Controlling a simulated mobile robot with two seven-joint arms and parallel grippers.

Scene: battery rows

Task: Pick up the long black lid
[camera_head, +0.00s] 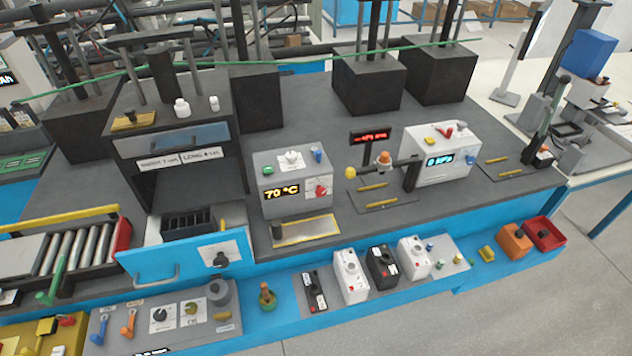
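I cannot clearly make out a long black lid. A black slotted block (188,225) sits in the open blue-fronted drawer (150,262) at left centre. A flat grey plate with yellow edges (305,232) lies on the bench in front of the 70 °C unit. Neither of my grippers is in view.
The dark bench (450,208) carries a 70 °C box (292,184), a white pressure box (445,155) and tall black presses behind. A roller conveyor (75,250) is at the left. Orange (514,242) and red (545,234) bins stand at the right front. Floor is clear at lower right.

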